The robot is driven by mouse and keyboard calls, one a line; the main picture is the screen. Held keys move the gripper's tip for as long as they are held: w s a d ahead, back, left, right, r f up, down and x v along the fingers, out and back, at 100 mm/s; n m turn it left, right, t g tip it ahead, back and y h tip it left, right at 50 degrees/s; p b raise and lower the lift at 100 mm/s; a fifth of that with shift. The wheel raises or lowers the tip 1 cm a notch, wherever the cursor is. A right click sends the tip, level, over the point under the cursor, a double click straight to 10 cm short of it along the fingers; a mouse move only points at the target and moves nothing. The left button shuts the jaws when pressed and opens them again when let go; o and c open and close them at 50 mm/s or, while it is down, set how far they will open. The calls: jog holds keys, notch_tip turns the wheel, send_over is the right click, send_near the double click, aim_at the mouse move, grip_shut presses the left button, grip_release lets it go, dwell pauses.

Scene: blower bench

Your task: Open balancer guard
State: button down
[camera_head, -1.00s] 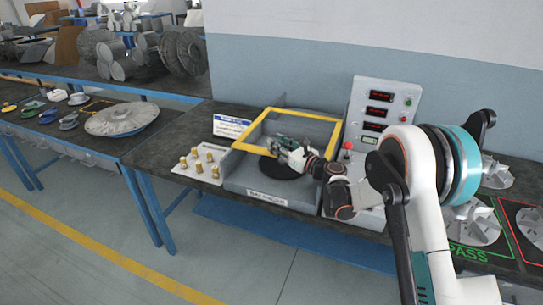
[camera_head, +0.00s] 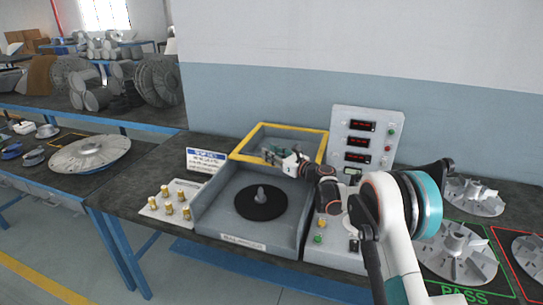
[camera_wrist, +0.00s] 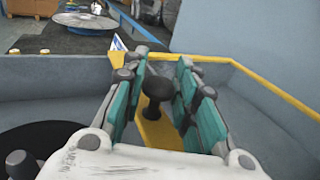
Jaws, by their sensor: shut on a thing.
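The balancer (camera_head: 222,222) is a grey open-topped box with a black disc (camera_head: 262,203) and a grey spindle inside. Its guard is a yellow-edged frame (camera_head: 290,126), which stands raised toward the back of the box, with the disc uncovered in front. My gripper (camera_head: 270,154) is at the guard's lower front edge. In the wrist view, its teal-padded fingers are on both sides of a black knob (camera_wrist: 157,88) on a yellow bar (camera_wrist: 160,132), and it is shut on that knob. The knob is hidden by the gripper in the head view.
A control panel (camera_head: 365,140) with red displays stands right of the balancer. Brass weights (camera_head: 166,191) sit on a pale plate at its left, with a blue-white sign (camera_head: 206,160) behind. Finned rotors (camera_head: 458,250) lie in marked areas at right. A wall closes off the back.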

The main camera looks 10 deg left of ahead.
jog(key=c, duration=1.2)
grip_release()
jog(key=shift+v, duration=3.7)
jog(key=shift+c, duration=0.2)
